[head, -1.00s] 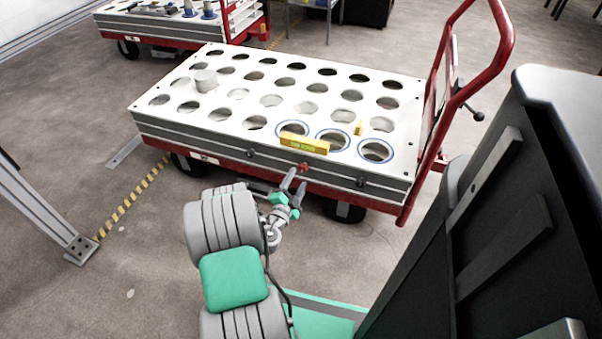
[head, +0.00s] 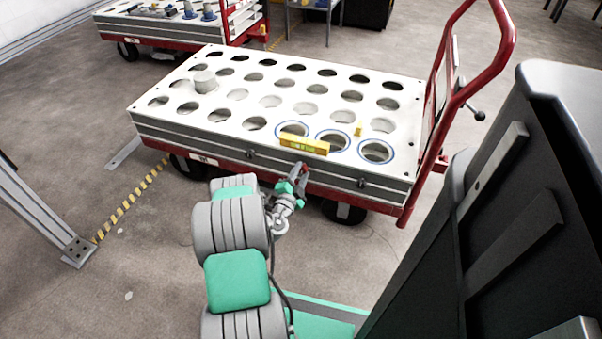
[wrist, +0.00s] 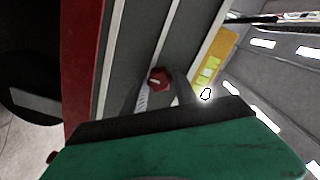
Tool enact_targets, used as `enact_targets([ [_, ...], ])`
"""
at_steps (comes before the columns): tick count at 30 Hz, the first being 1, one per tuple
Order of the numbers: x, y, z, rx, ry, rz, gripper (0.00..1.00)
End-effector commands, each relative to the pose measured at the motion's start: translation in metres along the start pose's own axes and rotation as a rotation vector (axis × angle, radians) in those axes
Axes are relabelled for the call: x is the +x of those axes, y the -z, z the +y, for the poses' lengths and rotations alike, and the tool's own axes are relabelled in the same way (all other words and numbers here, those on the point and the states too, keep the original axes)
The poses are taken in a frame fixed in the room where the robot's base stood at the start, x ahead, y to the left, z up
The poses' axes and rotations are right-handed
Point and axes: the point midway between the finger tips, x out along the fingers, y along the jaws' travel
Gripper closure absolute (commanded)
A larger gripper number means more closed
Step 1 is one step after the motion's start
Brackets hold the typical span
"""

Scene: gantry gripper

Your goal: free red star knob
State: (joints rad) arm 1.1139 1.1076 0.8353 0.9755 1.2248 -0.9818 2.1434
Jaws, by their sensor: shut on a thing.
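The red star knob (head: 304,167) is on the grey long side of the cart, below the yellow level. In the wrist view the knob (wrist: 158,79) is between my two fingers. My gripper (head: 299,174) reaches the cart's side from the front and is shut on the knob. In the wrist view the fingers partly cover the slotted grey side around the knob. Whether the knob is still seated in the side cannot be told.
The cart's white top (head: 222,109) has rows of round holes, some blue-ringed. A yellow level (head: 304,146) lies at its front edge. Dark knobs (head: 362,183) sit on the same side. A red handle (head: 490,75) rises at right.

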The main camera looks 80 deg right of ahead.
Motion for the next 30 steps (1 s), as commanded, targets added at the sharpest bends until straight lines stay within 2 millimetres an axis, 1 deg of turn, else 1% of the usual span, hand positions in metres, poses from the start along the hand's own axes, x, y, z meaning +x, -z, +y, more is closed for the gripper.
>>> enact_targets([
  [1, -0.0001, 0.0, 0.0002, 0.0, 0.0, 0.0, 0.84],
  [7, -0.0002, -0.0001, 0.0003, 0.0, -0.001, 0.0, 1.0],
  [14, -0.0003, -0.0002, 0.0007, -0.006, -0.001, 0.0, 1.0],
  [20, -0.0003, -0.0007, 0.0013, -0.054, -0.001, 0.0, 1.0],
  [26, -0.0001, -0.0011, 0.0017, -0.169, 0.0, 0.0, 1.0],
  [30, 0.0, -0.0014, 0.0019, -0.284, 0.0, 0.0, 1.0],
])
